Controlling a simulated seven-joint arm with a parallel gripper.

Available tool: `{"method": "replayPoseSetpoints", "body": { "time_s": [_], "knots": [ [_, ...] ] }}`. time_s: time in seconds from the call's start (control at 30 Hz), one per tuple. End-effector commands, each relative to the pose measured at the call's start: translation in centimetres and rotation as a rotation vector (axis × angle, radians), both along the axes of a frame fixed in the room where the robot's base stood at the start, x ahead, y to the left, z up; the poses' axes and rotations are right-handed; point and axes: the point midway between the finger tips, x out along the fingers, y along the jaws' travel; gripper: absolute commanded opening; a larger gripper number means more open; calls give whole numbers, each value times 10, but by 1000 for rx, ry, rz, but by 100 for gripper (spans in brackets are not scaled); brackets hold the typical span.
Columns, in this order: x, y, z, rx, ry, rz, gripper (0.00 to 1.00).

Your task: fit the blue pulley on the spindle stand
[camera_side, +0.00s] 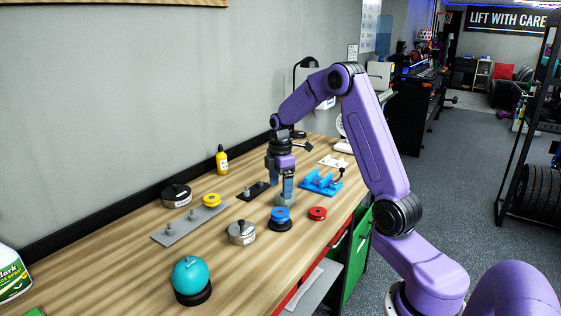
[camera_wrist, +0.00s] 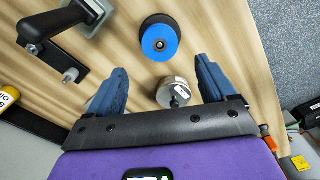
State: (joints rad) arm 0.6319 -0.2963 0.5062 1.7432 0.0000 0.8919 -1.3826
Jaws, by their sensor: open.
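The blue pulley (camera_side: 280,213) sits on a round black base on the bench; the wrist view shows it (camera_wrist: 159,42) from above, beyond the fingertips. A dark plate with a small upright grey post (camera_side: 254,191), apparently the spindle stand, lies left of my gripper in the side view. A dark fixture with a grey post (camera_wrist: 50,45) is at upper left in the wrist view; I cannot tell if it is the same. My gripper (camera_side: 279,182) points down over the bench, behind the blue pulley in the side view. Its fingers (camera_wrist: 162,80) are apart with nothing held.
A silver weight (camera_side: 242,233) stands near the blue pulley, and a red pulley (camera_side: 317,213) lies to its right. A grey plate (camera_side: 178,230) with posts and a yellow pulley (camera_side: 211,200) is left. A blue fixture (camera_side: 321,183) is behind; a teal dome (camera_side: 192,278) is in front.

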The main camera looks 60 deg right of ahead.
Motion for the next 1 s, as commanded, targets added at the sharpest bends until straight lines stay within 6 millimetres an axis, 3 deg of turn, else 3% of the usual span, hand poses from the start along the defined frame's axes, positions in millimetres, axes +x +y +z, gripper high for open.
{"method": "replayPoseSetpoints", "body": {
  "time_s": [0.2, 0.4, 0.6, 1.0],
  "knots": [
    [1, 0, 46, -1, -4, 1, 84],
    [1, 0, 74, -1, -2, 0, 84],
    [0, 0, 84, -1, -1, 0, 84],
    [0, 0, 84, 0, 0, 0, 84]
  ]
}}
